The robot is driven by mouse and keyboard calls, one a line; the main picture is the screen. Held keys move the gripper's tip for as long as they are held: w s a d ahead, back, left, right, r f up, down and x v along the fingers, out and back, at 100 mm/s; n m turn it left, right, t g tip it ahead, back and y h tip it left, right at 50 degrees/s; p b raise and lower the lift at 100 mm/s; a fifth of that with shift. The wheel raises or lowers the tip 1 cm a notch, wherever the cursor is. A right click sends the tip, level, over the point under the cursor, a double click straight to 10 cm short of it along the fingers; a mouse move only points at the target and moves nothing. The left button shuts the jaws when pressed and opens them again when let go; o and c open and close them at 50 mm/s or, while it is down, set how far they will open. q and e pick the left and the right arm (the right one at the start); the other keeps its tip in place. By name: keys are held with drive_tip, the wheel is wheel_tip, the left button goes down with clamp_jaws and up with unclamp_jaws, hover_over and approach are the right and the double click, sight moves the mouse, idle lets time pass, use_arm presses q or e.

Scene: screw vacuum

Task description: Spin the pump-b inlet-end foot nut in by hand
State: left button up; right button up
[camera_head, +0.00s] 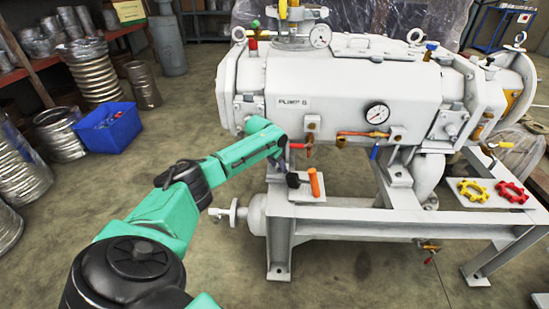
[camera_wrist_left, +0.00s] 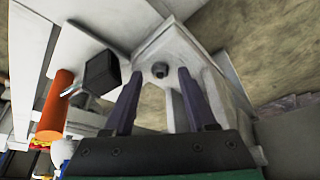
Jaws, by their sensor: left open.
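Pump B (camera_head: 345,85) is a large light grey pump on a grey steel frame. The foot nut (camera_wrist_left: 160,70) is a small dark round piece on a pale foot block in the left wrist view. My left gripper (camera_wrist_left: 158,82) is open, and its two dark fingers appear either side of the nut in that view. I see no contact and cannot judge the depth between fingertips and nut. In the head view my left gripper (camera_head: 286,163) points down at the pump's left-end foot, and the nut is hidden there. My right gripper is not in view.
A tool with an orange handle (camera_head: 314,182) and a black head (camera_head: 292,180) lies close beside my left gripper on the frame. A blue bin (camera_head: 110,128) stands on the floor at left.

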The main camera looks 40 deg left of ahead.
use_arm(q)
drive_tip(key=p+v, duration=0.4)
drive_tip(key=v, duration=1)
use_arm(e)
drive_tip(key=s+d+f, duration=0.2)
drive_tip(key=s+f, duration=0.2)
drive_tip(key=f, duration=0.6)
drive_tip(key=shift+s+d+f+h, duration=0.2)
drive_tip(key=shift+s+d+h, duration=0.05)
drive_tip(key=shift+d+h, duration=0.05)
use_arm(q)
drive_tip(key=shift+s, duration=0.1)
